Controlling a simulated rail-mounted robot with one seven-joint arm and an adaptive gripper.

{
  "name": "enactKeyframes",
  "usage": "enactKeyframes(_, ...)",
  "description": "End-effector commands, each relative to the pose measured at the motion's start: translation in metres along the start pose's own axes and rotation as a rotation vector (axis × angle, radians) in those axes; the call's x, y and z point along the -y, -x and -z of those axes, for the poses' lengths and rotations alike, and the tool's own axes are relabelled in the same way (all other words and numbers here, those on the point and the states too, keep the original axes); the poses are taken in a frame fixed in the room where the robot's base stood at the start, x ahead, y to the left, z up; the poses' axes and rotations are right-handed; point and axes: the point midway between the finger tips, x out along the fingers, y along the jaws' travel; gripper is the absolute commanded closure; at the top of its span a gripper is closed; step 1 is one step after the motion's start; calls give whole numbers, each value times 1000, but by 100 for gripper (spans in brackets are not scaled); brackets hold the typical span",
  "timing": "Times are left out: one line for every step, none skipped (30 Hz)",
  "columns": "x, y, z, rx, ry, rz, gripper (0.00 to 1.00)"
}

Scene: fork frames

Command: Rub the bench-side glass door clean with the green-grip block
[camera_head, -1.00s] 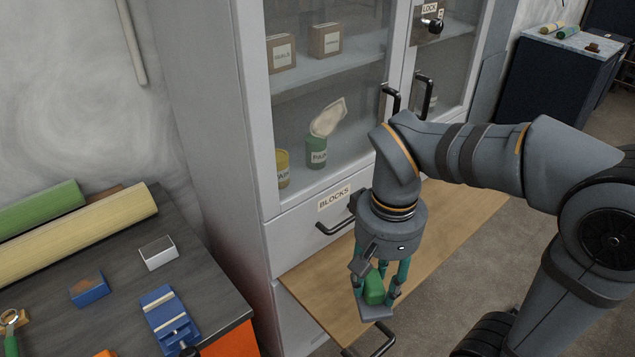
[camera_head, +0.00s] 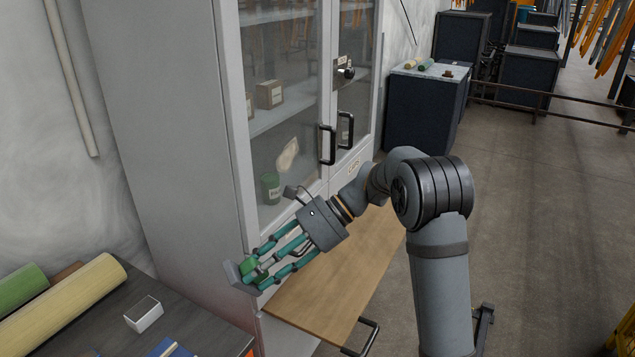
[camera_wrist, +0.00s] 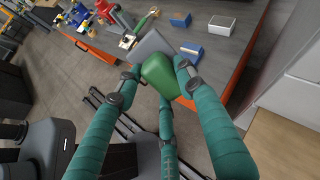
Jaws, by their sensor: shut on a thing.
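The block has a green grip and a flat grey pad. My gripper (camera_head: 262,264) is shut on the green-grip block (camera_head: 248,267), held out to the left of the cabinet's front, above the pull-out board. In the wrist view the green grip (camera_wrist: 161,76) sits between my teal fingers, with the grey pad beyond it. The bench-side glass door (camera_head: 285,115) is the cabinet's left door and appears closed. Its lower left part is close behind my gripper; I cannot tell whether they touch. The bench (camera_head: 185,318) is at the lower left.
A wooden pull-out board (camera_head: 340,270) juts out below the doors. Black door handles (camera_head: 328,145) stick out at the middle. The bench carries rolls (camera_head: 65,300) and a white-sided block (camera_head: 144,314). The floor to the right is open.

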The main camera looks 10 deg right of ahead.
Motion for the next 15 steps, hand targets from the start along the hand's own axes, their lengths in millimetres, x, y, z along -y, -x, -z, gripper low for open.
enactKeyframes(24,12,6,51,-54,98,96)
enactKeyframes(39,20,10,82,-80,160,96)
enactKeyframes(58,32,15,120,-111,246,96)
enactKeyframes(72,42,21,145,-132,309,96)
enactKeyframes(85,52,26,167,-149,371,96)
enactKeyframes(101,67,34,193,-169,451,96)
enactKeyframes(112,79,41,209,-182,509,96)
enactKeyframes(122,91,48,223,-193,565,96)
enactKeyframes(133,106,56,237,-205,633,95)
enactKeyframes(140,117,63,245,-211,680,95)
enactKeyframes(147,128,69,252,-217,723,95)
enactKeyframes(154,141,76,259,-224,775,95)
enactKeyframes(158,149,82,263,-228,809,95)
enactKeyframes(161,157,86,266,-231,838,95)
enactKeyframes(165,167,92,269,-234,872,95)
